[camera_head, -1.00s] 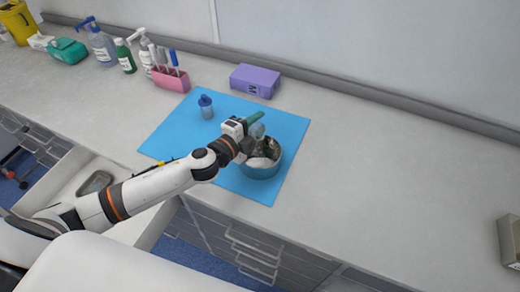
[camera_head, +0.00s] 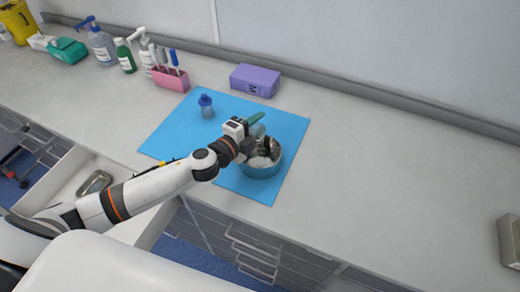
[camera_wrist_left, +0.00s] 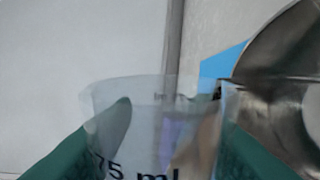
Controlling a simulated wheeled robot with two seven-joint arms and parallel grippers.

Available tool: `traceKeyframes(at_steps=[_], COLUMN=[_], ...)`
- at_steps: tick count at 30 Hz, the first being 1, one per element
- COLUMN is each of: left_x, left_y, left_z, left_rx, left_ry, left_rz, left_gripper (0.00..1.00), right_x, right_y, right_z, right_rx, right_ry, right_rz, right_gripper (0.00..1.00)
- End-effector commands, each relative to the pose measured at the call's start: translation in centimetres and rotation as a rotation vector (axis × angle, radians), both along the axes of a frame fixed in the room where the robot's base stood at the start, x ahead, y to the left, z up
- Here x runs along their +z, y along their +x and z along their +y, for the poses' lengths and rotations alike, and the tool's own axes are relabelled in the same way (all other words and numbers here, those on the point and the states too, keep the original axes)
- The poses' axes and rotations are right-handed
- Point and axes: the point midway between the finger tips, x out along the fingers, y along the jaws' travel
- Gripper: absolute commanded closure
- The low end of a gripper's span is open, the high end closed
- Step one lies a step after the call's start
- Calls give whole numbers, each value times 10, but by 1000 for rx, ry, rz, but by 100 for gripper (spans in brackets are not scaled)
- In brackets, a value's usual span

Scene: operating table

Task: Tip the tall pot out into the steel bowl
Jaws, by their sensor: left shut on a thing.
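My left gripper (camera_head: 256,125) has green fingers and is shut on the tall pot (camera_head: 258,131), a clear cup. It holds the pot at the far rim of the steel bowl (camera_head: 262,171). In the left wrist view the pot (camera_wrist_left: 150,130) sits between the green fingers and shows a "75 ml" mark. The bowl (camera_wrist_left: 285,75) fills the right side of that view. White and dark patches show inside the bowl; I cannot tell what they are. The pot's exact tilt is hard to tell. My right gripper is out of view.
The bowl stands on a blue mat (camera_head: 170,135). A purple box (camera_head: 255,80) and a pink holder (camera_head: 171,79) are behind.

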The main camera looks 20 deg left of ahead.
Motion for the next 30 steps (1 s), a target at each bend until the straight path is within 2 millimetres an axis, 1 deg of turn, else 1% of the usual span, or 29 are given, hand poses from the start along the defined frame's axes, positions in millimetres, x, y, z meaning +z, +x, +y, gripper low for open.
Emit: traceKeyframes(at_steps=[30], left_x=[-4], left_y=[0], left_z=[-1], left_rx=[0], left_ry=[52], left_rz=[-17], left_gripper=[83], right_x=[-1], right_y=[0], right_z=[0], right_rx=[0], right_ry=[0], right_rz=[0], right_gripper=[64])
